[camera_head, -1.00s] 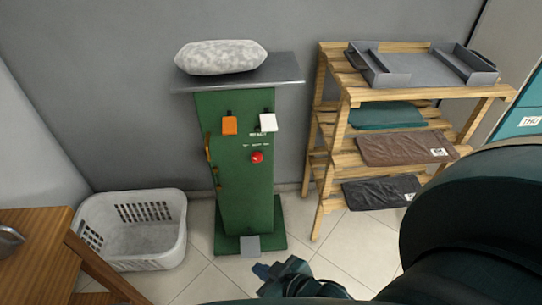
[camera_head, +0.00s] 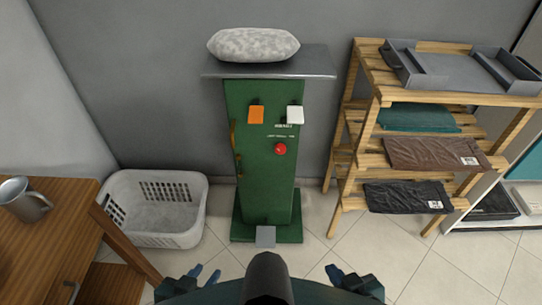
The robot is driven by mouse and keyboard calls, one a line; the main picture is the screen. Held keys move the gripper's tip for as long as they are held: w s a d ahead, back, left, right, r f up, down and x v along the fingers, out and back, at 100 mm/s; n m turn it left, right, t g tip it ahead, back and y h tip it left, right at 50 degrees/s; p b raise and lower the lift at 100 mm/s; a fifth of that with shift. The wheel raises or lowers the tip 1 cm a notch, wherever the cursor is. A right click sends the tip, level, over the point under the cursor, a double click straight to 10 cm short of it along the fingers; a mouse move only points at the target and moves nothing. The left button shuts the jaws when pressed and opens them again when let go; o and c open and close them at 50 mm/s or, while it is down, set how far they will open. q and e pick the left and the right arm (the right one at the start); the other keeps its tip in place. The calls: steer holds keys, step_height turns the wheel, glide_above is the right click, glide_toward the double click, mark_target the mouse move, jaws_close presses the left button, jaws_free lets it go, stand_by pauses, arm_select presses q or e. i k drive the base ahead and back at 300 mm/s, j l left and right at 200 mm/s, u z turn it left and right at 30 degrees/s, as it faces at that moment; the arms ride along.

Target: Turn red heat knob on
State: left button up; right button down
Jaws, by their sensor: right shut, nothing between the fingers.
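The red heat knob (camera_head: 280,149) is a small round red knob on the front of the green press cabinet (camera_head: 268,185), below a white label. An orange block (camera_head: 256,114) and a white block (camera_head: 295,115) sit above it. My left gripper (camera_head: 204,275) is low in the picture, left of centre, well away from the cabinet front; whether its fingers are open is unclear. My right gripper (camera_head: 338,275) is low and right of centre, shut and empty, also apart from the knob. Both grippers are partly cut off or hidden by my own body.
A pale padded board (camera_head: 253,45) lies on the grey top (camera_head: 320,64). A white basket (camera_head: 180,240) stands left, beside a wooden table (camera_head: 60,232) with a metal mug (camera_head: 22,199). A wooden rack (camera_head: 374,101) with folded cloths stands right. Tiled floor before the cabinet is open.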

mark_target(280, 148)
steer(key=i+l, duration=0.15)
steer(key=l, duration=0.25)
steer(key=i+l, duration=0.15)
steer(key=l, duration=0.2)
steer(key=i+l, duration=0.15)
steer(key=l, duration=0.25)
